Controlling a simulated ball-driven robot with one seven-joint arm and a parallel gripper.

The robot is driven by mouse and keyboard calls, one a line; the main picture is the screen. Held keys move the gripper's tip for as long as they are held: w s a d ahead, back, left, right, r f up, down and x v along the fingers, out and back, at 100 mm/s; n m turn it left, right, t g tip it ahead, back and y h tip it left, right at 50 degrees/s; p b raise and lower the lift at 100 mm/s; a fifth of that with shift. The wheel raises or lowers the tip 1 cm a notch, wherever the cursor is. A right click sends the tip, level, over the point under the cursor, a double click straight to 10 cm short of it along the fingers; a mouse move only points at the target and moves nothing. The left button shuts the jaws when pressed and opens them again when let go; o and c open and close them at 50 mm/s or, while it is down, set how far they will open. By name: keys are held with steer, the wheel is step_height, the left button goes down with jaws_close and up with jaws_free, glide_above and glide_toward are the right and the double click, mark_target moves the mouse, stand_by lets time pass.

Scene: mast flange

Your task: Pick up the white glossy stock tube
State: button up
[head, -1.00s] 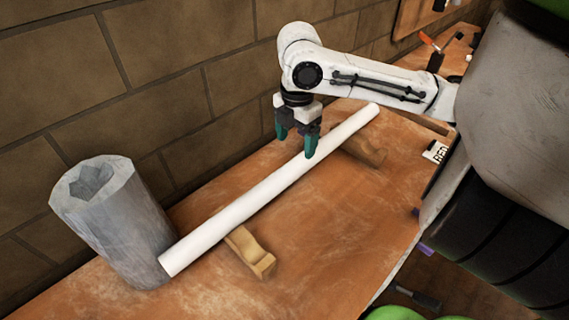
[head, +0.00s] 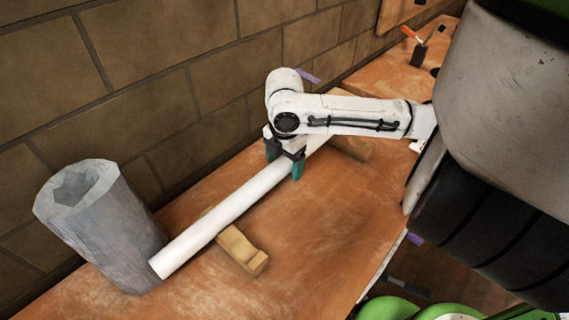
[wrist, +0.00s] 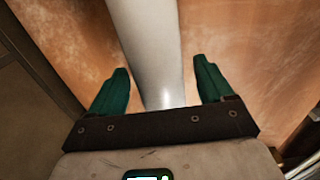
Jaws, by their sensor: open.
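The white glossy stock tube (head: 222,213) lies slantwise along the orange-brown bench, resting over wooden cradle blocks. Its near end is beside the grey stone cylinder; its far part is hidden behind my arm. My gripper (head: 284,169) is over the tube's far half, pointing down, with one green finger on each side of it. In the wrist view, the tube (wrist: 147,45) runs between the two open green fingers of my gripper (wrist: 160,88), with a gap on both sides. The fingers do not appear to touch it.
A hollow grey stone cylinder (head: 98,225) stands at the tube's near end. A wooden block (head: 241,250) supports the near half, and another (head: 350,147) shows under the far half. A brick wall (head: 150,90) runs close behind. The bench's front right area is clear.

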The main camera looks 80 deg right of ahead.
steer(key=c, duration=1.3)
steer(key=shift+c, duration=0.7)
steer(key=shift+r, duration=0.15)
